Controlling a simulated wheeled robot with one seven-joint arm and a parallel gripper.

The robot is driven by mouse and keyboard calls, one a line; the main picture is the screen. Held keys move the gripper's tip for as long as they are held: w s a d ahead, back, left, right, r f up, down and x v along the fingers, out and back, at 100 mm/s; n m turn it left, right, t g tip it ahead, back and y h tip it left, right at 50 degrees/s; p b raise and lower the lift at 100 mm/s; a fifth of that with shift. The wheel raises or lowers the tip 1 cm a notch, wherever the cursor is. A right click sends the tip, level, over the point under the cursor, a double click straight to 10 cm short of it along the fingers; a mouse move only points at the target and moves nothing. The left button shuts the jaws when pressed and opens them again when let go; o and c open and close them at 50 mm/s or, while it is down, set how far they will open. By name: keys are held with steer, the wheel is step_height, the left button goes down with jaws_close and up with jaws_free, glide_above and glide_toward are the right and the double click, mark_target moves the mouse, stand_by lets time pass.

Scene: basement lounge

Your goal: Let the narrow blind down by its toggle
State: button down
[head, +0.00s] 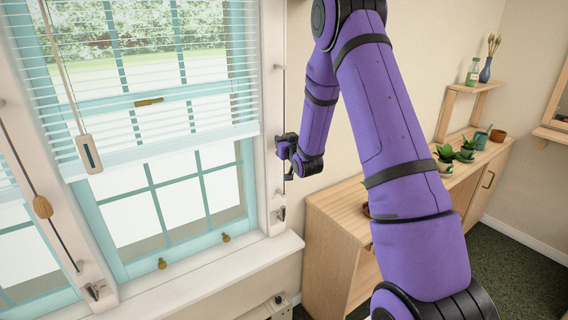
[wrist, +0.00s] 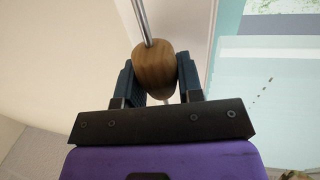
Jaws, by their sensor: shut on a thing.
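My gripper (head: 287,150) is at the right side of the window frame, on the cord (head: 282,90) that runs down there. In the wrist view my gripper (wrist: 157,72) has its two dark fingers shut on a brown wooden toggle (wrist: 155,62), with the cord (wrist: 142,18) running up out of it. In the head view that toggle is hidden by the gripper. A white slatted blind (head: 170,115) covers the upper part of the nearer window, its bottom rail about halfway down. Another blind (head: 8,175) shows partly at the left edge. I cannot tell which is the narrow one.
A second wooden toggle (head: 43,207) hangs on a cord at the left post, and a pale tag (head: 89,153) hangs before the blind. Cleats (head: 281,214) sit low on the frame. A wooden cabinet (head: 330,215) with plants stands right, below my arm.

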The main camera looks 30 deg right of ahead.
step_height(320, 180, up, 19)
steer(key=shift+f, duration=0.1)
stand_by(0.3)
steer(key=c, duration=0.7)
jaws_free()
steer(key=shift+c, duration=0.2)
steer(key=s+a, duration=0.1)
steer(key=s, duration=0.9)
steer(key=shift+s+a, duration=0.35)
steer(key=shift+a, duration=0.05)
